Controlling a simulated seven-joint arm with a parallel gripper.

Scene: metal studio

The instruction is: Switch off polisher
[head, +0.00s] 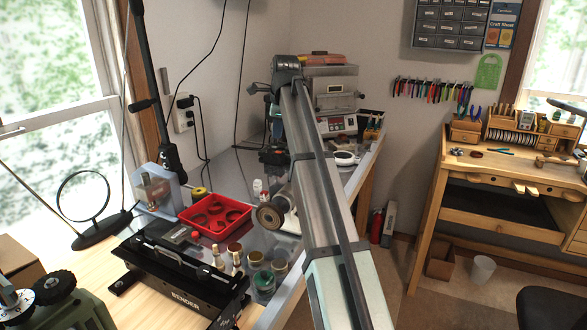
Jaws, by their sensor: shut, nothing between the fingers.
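The polisher (270,216) stands on the bench in the middle of the head view, with a round brown wheel facing me. Its body behind the wheel is partly hidden by my long arm, and I cannot make out its switch. My arm reaches away over the bench to the back. My gripper (263,89) is small at the arm's far end, beside the machine at the back wall. It is shut and empty, well beyond the polisher and apart from it. Its fingertips are hard to make out.
A red tray (215,213) of rings lies left of the polisher. A black bender (180,272) and several small jars (264,283) are in front. A grey machine with a control panel (336,100) stands behind. A wooden workbench (510,190) is at right, with open floor between.

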